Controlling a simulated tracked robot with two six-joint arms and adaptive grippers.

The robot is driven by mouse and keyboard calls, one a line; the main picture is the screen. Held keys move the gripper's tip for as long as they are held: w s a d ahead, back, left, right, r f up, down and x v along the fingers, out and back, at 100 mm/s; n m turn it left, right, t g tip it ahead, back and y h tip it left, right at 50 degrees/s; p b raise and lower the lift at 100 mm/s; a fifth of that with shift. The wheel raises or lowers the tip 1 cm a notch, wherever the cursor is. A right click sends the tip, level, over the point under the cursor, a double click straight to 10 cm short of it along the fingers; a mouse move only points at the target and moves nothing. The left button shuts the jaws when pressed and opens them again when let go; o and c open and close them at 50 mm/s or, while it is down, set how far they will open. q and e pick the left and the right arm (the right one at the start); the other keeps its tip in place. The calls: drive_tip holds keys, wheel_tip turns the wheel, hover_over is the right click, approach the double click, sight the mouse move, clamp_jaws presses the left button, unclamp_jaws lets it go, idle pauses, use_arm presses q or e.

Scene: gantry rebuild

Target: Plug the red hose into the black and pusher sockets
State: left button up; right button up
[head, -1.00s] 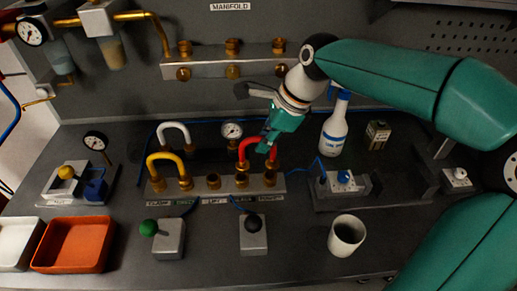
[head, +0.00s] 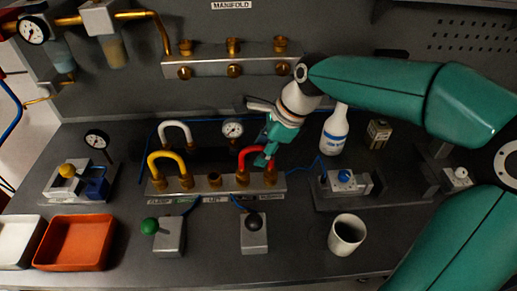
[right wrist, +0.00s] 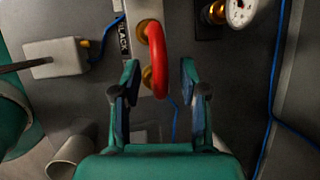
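The red hose (head: 252,152) is an upright arch at the right end of the metal socket block (head: 225,187). Its two ends meet the two rightmost brass fittings, and I see no clear gap there. In the right wrist view the red hose (right wrist: 158,60) has one end at a brass fitting beside a label reading BLACK; its near end is not clear. My right gripper (head: 265,157) is at the hose's right side. In the wrist view the gripper's fingers (right wrist: 160,90) stand apart on both sides of the hose, with gaps. My left gripper is not in view.
Yellow (head: 167,158) and white (head: 174,130) hoses stand left of it, with an empty brass socket (head: 214,180) between yellow and red. A gauge (head: 232,129), spray bottle (head: 334,132), and grey cup (head: 346,234) are nearby. Green- and black-knobbed boxes (head: 254,236) stand in front.

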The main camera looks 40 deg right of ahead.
drive_tip(key=shift+r, duration=0.15)
drive_tip(key=v, duration=1.1)
drive_tip(key=shift+r, duration=0.25)
drive_tip(key=shift+s+d, duration=0.1)
drive_tip(key=shift+d, duration=0.05)
